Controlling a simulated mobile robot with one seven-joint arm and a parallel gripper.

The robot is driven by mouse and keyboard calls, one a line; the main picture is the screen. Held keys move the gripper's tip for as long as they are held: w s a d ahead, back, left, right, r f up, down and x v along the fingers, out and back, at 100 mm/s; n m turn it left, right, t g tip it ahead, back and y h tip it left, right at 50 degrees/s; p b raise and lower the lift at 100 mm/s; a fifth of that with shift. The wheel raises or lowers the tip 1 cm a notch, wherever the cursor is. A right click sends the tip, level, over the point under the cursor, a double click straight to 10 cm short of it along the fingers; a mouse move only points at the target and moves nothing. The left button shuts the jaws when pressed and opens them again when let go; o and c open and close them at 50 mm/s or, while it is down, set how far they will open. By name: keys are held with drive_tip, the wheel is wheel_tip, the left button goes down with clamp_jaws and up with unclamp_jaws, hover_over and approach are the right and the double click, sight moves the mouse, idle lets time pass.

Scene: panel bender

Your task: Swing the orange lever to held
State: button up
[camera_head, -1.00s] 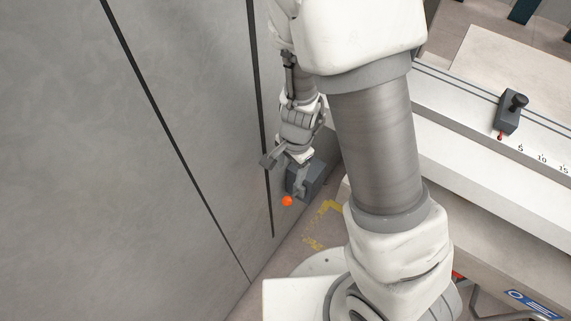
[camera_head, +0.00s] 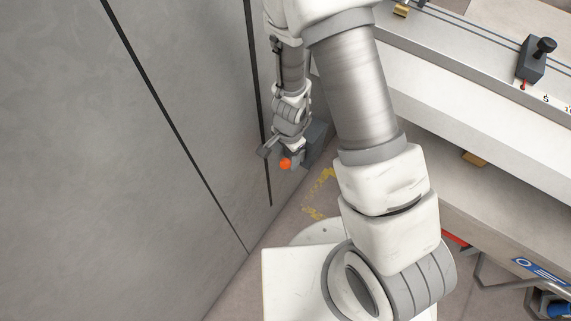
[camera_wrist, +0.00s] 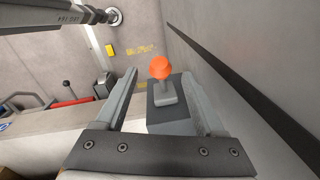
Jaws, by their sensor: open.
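The orange lever knob (camera_head: 285,163) shows in the head view in front of a dark grey box (camera_head: 317,140) on the grey wall panel. In the wrist view the orange knob (camera_wrist: 160,67) sits on a short grey stem above the box (camera_wrist: 167,112). My gripper (camera_head: 279,156) is at the lever in the head view. In the wrist view my gripper (camera_wrist: 165,90) is open, with one finger on each side of the knob and stem. The knob appears apart from both fingers. Whether the fingertips reach past the knob is hard to tell.
The grey wall panel (camera_head: 150,180) stands close on the left. A white machine bed (camera_head: 480,110) with a dark clamp block (camera_head: 535,62) lies to the right. A yellow floor marking (camera_head: 318,195) is below the box. A red handle (camera_wrist: 75,102) shows at left in the wrist view.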

sight(286, 161)
drive_tip(key=shift+w+f+b, duration=0.15)
drive_tip(key=shift+f+b, duration=0.3)
drive_tip(key=shift+f, duration=1.05)
clamp_jaws()
drive_tip(key=shift+a, duration=0.1)
